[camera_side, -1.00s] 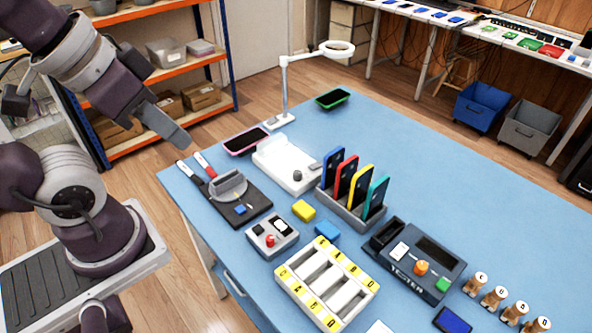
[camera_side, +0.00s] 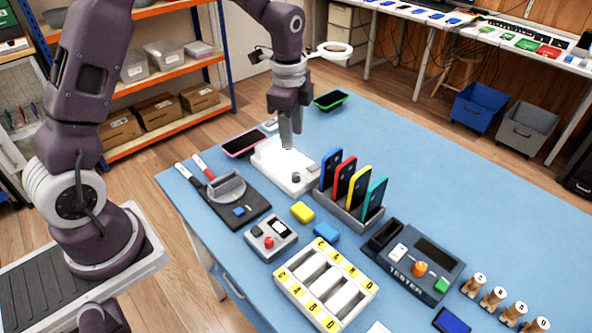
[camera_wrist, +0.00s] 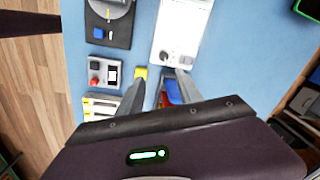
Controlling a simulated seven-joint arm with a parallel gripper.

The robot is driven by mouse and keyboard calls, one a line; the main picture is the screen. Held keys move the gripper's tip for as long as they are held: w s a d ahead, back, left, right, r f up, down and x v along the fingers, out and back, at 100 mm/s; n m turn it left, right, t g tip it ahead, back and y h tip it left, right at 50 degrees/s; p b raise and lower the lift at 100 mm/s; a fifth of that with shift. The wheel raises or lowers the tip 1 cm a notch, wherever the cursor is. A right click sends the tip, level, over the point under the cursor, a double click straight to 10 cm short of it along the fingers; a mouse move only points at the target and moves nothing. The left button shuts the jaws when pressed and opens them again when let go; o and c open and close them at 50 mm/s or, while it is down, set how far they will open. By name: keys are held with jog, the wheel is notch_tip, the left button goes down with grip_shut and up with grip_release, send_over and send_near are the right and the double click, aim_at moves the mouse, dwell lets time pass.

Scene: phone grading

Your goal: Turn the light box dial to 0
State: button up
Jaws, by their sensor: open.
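The light box (camera_side: 268,158) is a flat white box on the blue table, in the middle of the side view. Its small dark grey dial (camera_side: 296,177) sits at its near end; the setting is too small to read. In the wrist view the light box (camera_wrist: 183,22) is at the top, with the dial (camera_wrist: 165,57) near its lower edge. My gripper (camera_side: 291,143) points down above the light box, behind the dial in the side view, apart from it. In the wrist view my gripper (camera_wrist: 161,82) has its two fingers spread with nothing held between them.
A rack of coloured phones (camera_side: 350,208) stands right of the light box. A dark scale-like board (camera_side: 225,203) lies to the left. A yellow block (camera_side: 302,212) and a blue block (camera_side: 326,230) lie in front. The ring lamp (camera_side: 334,50) is behind my gripper.

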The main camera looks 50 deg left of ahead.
jog(key=m, duration=0.2)
send_over(296, 174)
jog(key=shift+g, duration=0.4)
notch_tip(296, 174, down, 6)
jog(key=shift+f, duration=0.1)
notch_tip(296, 174, down, 8)
jog(key=shift+r, duration=0.2)
jog(key=shift+c, duration=0.2)
grip_shut()
